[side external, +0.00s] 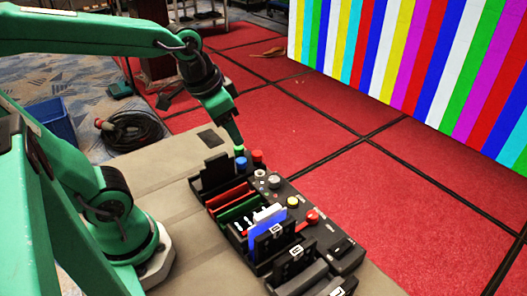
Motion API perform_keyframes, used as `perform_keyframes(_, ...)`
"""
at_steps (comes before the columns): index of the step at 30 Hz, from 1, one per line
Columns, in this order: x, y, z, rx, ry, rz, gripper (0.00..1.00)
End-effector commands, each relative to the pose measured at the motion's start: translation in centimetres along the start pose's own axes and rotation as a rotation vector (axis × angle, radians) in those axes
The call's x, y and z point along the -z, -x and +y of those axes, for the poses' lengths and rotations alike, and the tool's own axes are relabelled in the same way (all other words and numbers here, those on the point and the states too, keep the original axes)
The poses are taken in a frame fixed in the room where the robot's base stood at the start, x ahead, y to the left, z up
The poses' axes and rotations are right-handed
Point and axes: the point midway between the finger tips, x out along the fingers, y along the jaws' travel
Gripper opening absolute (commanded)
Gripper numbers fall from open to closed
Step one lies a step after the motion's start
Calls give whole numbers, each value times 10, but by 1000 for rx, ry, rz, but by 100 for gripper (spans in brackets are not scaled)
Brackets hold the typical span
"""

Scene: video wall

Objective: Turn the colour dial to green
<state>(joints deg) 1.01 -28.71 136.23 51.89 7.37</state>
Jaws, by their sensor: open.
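The control console (345,262) is a black box on the beige table, with knobs and buttons on its top. A grey round dial (274,181) sits near its middle; whether it is the colour dial and where it points is too small to tell.
A black rack (209,179) with red, green, white and blue cards stands along the console's left side. The video wall (420,60) shows coloured stripes.

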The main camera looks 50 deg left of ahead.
Motion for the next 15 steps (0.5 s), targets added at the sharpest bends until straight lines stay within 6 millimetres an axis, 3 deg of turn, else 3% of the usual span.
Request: perform_keyframes(15,48,-69,4,-56,-230,-208,50)
